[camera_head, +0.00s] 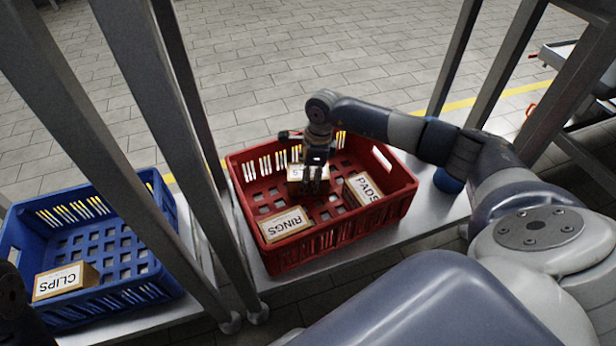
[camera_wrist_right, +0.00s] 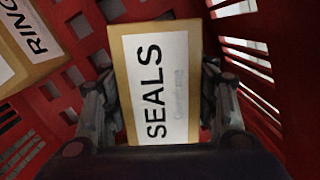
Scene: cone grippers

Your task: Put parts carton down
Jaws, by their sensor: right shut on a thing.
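My right gripper (camera_head: 312,180) reaches down into the red crate (camera_head: 340,228). It is shut on a carton labelled SEALS (camera_wrist_right: 157,85), with one finger on each side of it in the right wrist view. In the head view this SEALS carton (camera_head: 294,173) is partly hidden behind the gripper, near the crate's far wall. I cannot tell whether it touches the crate floor. The RINGS carton (camera_head: 285,224) lies in the crate at the near left. The PADS carton (camera_head: 364,188) lies in the crate on the right. My left gripper is not clearly seen.
A blue crate (camera_head: 150,278) stands to the left with the CLIPS carton (camera_head: 66,280) in it. Grey upright posts (camera_head: 135,95) stand between the crates and at the right. A patch of the red crate's floor between RINGS and PADS is bare.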

